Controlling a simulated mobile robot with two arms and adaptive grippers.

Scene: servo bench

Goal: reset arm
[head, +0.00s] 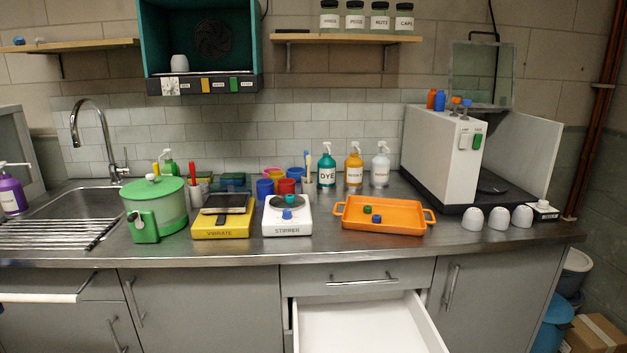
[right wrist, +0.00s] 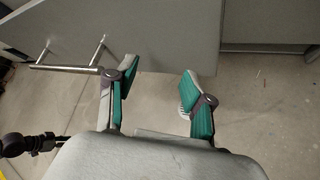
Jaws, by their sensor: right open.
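My right gripper (right wrist: 160,88) shows in the right wrist view. Its two green-padded fingers are spread apart with nothing between them. It hangs over the grey floor, in front of a grey cabinet panel (right wrist: 150,30) with a bar handle (right wrist: 68,66) at the left. Neither of my grippers shows in the head view, and my left gripper is in no view.
In the head view, a white drawer (head: 360,325) stands open below the steel counter (head: 370,250). The counter holds a green pot (head: 155,208), a yellow VIBRATE unit (head: 222,222), a STIRRER (head: 288,222), an orange tray (head: 395,221) and a large grey machine (head: 432,150).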

